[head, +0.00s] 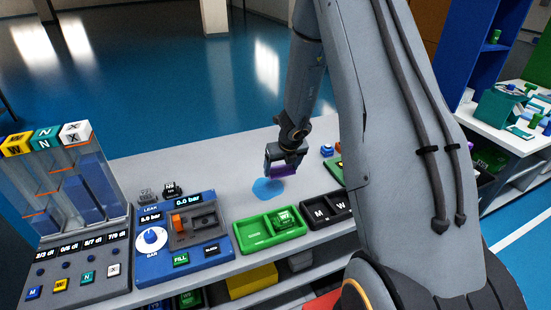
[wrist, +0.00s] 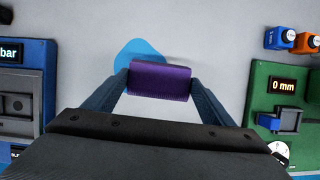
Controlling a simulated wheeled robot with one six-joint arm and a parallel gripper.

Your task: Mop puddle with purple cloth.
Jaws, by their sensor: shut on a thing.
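The purple cloth (wrist: 160,80) is a rolled bundle held between the two fingers of my gripper (wrist: 160,86). In the head view, the cloth (head: 283,170) shows under my gripper (head: 285,164) above the grey bench top. The blue puddle (head: 268,188) lies on the bench just in front of the cloth. In the wrist view, the puddle (wrist: 142,50) shows beyond the cloth, which hides part of it. I cannot tell whether the cloth touches the bench or the puddle.
A blue leak tester (head: 180,235) stands left of the puddle. A green tray (head: 262,236) and a black tray (head: 328,210) sit nearer the front edge. A green gauge unit (wrist: 285,110) is to the right. Bare bench top (head: 230,155) surrounds the puddle.

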